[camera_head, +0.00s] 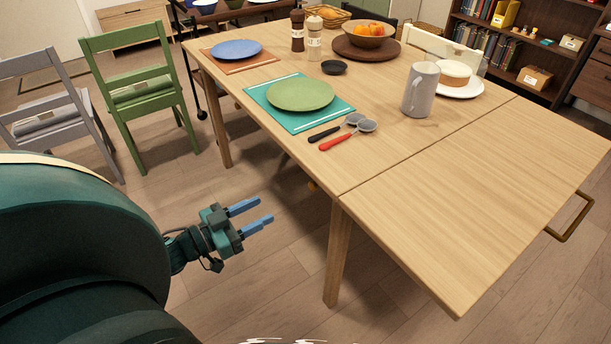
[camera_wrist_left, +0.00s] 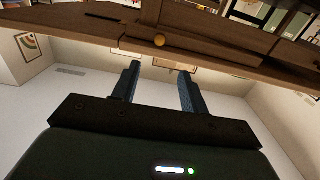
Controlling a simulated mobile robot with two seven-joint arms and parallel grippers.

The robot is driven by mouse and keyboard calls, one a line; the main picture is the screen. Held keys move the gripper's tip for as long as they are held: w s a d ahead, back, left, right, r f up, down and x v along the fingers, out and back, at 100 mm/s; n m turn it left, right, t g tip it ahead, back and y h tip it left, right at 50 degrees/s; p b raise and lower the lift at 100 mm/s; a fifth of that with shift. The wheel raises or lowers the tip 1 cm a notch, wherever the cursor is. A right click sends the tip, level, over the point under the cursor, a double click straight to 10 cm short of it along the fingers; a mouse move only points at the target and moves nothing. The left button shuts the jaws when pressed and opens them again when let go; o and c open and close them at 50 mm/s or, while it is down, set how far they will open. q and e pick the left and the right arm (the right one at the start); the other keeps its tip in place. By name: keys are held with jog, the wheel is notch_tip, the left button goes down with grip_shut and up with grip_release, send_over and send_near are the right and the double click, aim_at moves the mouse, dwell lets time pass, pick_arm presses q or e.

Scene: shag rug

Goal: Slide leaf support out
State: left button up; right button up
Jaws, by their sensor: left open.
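The wooden table (camera_head: 390,105) has a leaf (camera_head: 480,190) at its near right end, divided from the main top by a thin seam. The leaf looks roughly level. A small round yellow-orange knob (camera_wrist_left: 159,40) shows on the dark wooden part along the top of the left wrist view; a small yellow spot (camera_head: 311,186) also shows under the table edge in the head view. I cannot clearly make out the leaf support. My left gripper (camera_head: 258,212) is open and empty, left of the table's near leg, its blue fingers pointing right. My right gripper is not in view.
The table leg (camera_head: 337,255) stands right of my left gripper. A green chair (camera_head: 135,90) and a grey chair (camera_head: 55,115) stand at left. A metal handle (camera_head: 572,218) juts from the leaf's far edge.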

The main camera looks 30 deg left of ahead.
aim_at(311, 186)
pick_arm(q)
jog(key=b+x, duration=0.1)
jog(key=x, duration=1.2)
jog(key=shift+d, duration=0.1)
jog(key=shift+c, duration=0.3)
grip_shut()
